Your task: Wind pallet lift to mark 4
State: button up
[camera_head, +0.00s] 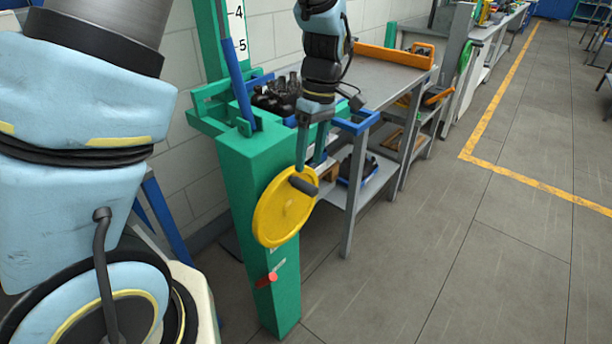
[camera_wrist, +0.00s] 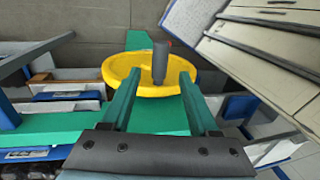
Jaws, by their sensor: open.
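The green pallet lift (camera_head: 248,180) stands upright at centre-left in the head view. The yellow handwheel (camera_head: 280,212) is on its side, with a dark crank knob (camera_head: 303,186) near its upper right rim. A white scale (camera_head: 237,30) shows marks 4 and 5; the green carriage (camera_head: 205,108) sits below the 5. My gripper (camera_head: 304,170) points down at the knob. In the wrist view, my gripper (camera_wrist: 160,72) is open, its fingers on either side of the knob (camera_wrist: 160,62), in front of the handwheel (camera_wrist: 113,68). I cannot tell whether they touch it.
A grey bench (camera_head: 385,75) stands behind the lift, with an orange rail (camera_head: 385,55) on it and a blue-edged lower shelf. Dark parts (camera_head: 278,95) lie beside the carriage. The floor to the right is clear.

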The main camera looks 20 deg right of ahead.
jog(key=f, duration=0.4)
jog(key=a+f+p, duration=0.1)
jog(key=f, duration=0.1)
jog(key=shift+s, duration=0.25)
grip_shut()
dwell(1.2)
